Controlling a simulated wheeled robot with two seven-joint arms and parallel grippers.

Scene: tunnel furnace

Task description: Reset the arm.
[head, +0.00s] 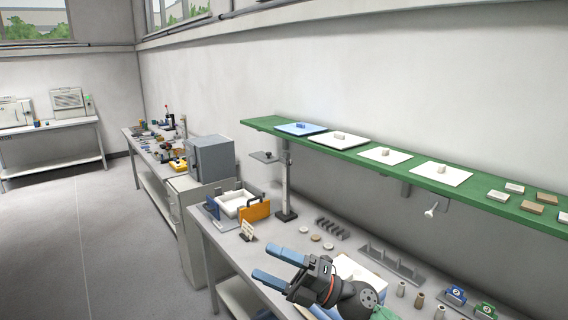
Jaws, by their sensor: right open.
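My right gripper (276,264) is in the lower middle of the head view, above the near part of the workbench (232,253). Its two blue fingers point to the left and stand apart, with nothing between them. The dark wrist and arm come in from the bottom edge and hide part of the bench and a white item behind them. My left gripper is not in view.
A green shelf (262,123) on the wall carries white plates, a blue plate and small blocks. On the bench stand an orange-sided box (255,212), a dark rack (391,262) and small bottles. A grey box furnace (211,157) stands further back. Floor at left is clear.

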